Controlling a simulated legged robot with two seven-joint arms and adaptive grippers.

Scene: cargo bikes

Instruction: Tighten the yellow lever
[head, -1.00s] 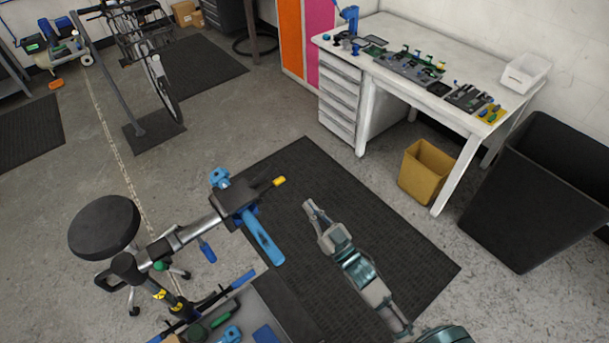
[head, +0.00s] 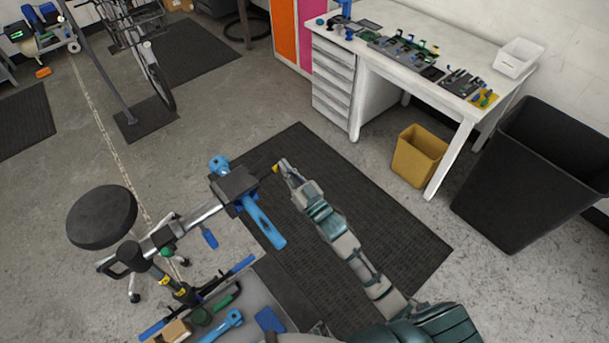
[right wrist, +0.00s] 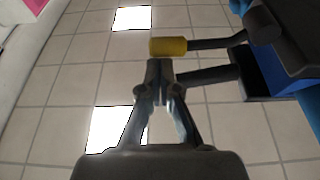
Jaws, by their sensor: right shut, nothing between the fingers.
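The yellow lever (head: 275,169) is a short yellow tip on a dark rod, at the right side of the dark clamp head (head: 235,184) of the bike stand. In the right wrist view the yellow lever (right wrist: 168,47) lies just beyond my fingertips, on a dark rod running right to the clamp. My right gripper (head: 284,165) is beside the yellow tip in the head view. In the right wrist view my right gripper (right wrist: 158,68) has its fingers together, empty. Whether it touches the lever I cannot tell. My left gripper is not in view.
The stand's blue clamp handle (head: 265,226) hangs below the clamp head. A tool tray (head: 270,291) sits at the bottom and a black stool (head: 101,217) at the left. A white workbench (head: 400,75), a yellow bin (head: 418,156) and a black bin (head: 530,170) stand to the right.

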